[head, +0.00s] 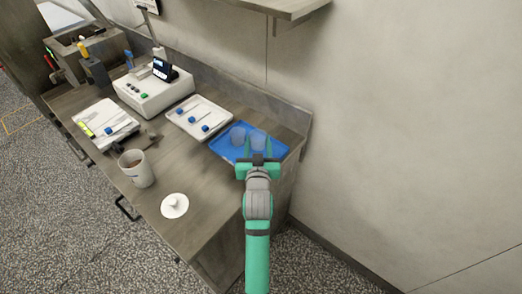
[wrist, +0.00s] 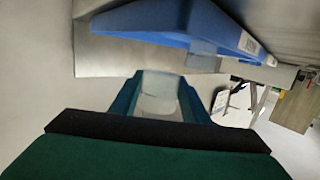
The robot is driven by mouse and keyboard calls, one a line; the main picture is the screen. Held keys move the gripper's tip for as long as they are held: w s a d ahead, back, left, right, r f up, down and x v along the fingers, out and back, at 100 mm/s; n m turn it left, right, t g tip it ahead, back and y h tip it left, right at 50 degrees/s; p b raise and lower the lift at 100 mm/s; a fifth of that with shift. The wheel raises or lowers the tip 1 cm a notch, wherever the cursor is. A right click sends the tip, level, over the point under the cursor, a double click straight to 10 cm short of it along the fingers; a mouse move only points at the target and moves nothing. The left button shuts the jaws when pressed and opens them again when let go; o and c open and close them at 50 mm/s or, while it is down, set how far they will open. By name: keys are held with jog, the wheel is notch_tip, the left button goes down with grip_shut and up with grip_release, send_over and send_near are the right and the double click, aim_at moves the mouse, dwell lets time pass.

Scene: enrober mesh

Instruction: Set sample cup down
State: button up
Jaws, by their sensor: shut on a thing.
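My gripper (head: 258,146) is shut on a clear sample cup (head: 258,136) at the right part of the blue tray (head: 226,152) in the head view. In the wrist view the held cup (wrist: 158,84) shows between the two green fingers of my gripper (wrist: 160,98). The blue tray (wrist: 165,24) is at the top of that view. A second clear cup (head: 238,135) stands on the tray just left of the held one. I cannot tell whether the held cup touches the tray.
A white tray (head: 180,122) with blue-ended tools lies left of the blue tray. A white instrument (head: 150,95), a beige mug (head: 136,168) and a white lid (head: 174,206) stand on the wooden counter (head: 207,182). A wall rises behind; a shelf (head: 285,8) hangs above.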

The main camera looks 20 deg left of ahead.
aim_at(261, 149)
jog(key=f, duration=0.1)
jog(key=d+f, duration=0.1)
jog(key=f, duration=0.1)
jog(key=shift+w+f, duration=0.1)
jog(key=shift+f, duration=0.05)
jog(key=shift+a+f, duration=0.1)
jog(key=shift+f, duration=0.1)
jog(key=shift+a+f, duration=0.1)
jog(key=shift+a, duration=0.05)
jog(key=shift+f, duration=0.5)
jog(key=o, duration=1.1)
jog(key=shift+r, duration=0.15)
